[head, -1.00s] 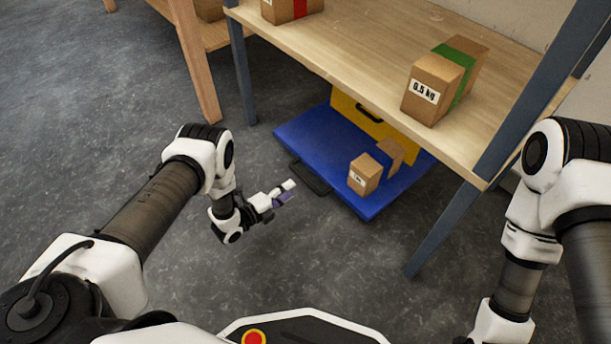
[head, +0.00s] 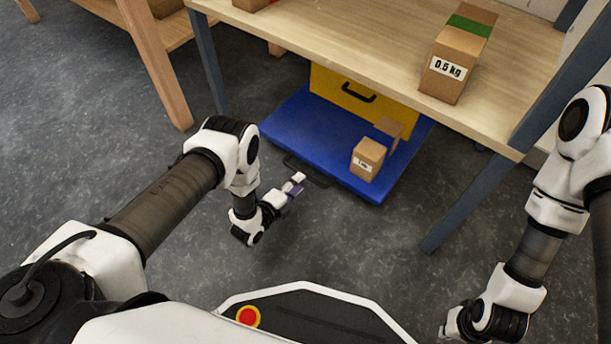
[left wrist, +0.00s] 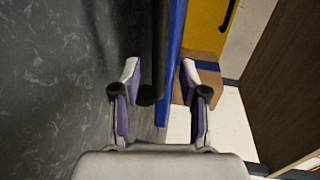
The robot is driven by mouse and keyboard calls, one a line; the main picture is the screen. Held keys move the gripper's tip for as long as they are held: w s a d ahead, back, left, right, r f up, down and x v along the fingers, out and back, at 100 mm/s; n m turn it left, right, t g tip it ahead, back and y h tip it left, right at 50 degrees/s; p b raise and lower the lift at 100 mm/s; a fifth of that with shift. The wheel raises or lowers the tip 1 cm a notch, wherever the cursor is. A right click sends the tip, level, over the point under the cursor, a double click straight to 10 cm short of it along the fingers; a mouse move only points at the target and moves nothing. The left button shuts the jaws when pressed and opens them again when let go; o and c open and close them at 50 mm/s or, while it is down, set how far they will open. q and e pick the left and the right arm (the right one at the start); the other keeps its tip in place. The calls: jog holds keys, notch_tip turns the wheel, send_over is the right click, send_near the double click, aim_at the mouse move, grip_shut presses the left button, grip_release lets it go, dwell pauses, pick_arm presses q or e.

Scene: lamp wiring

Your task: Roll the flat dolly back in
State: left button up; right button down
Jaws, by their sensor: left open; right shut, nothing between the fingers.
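The flat blue dolly (head: 285,125) lies on the floor, partly under the wooden table, its near end sticking out. A dark handle (head: 317,181) is at its near edge. A yellow case (head: 335,88) and a small labelled carton (head: 368,157) are on it. My left gripper (head: 298,184) is open, close to the handle. In the left wrist view, the dark handle (left wrist: 153,50) shows between the open fingers (left wrist: 160,72), beside the dolly's blue edge (left wrist: 173,60); I cannot tell how deep it sits.
The wooden table (head: 390,70) stands over the dolly, with a grey leg (head: 455,205) to its right and another (head: 208,65) to its left. A 0.5 kg carton (head: 455,60) with green tape sits on top. The floor (head: 360,260) in front is clear.

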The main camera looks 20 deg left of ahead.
aim_at(306, 174)
pick_arm(q)
jog(key=b+x, duration=0.2)
jog(key=x, duration=0.3)
jog(key=shift+w+f, duration=0.1)
grip_shut()
jog(key=shift+r+b+x, duration=0.25)
jog(key=shift+b+x, duration=0.4)
jog(key=shift+x, duration=0.6)
jog(key=shift+w+d+r, duration=0.1)
jog(key=shift+w, duration=0.2)
jog(key=shift+r, duration=0.1)
jog(key=shift+c, duration=1.8)
grip_release()
jog(key=o, duration=0.4)
jog(key=shift+c, duration=0.2)
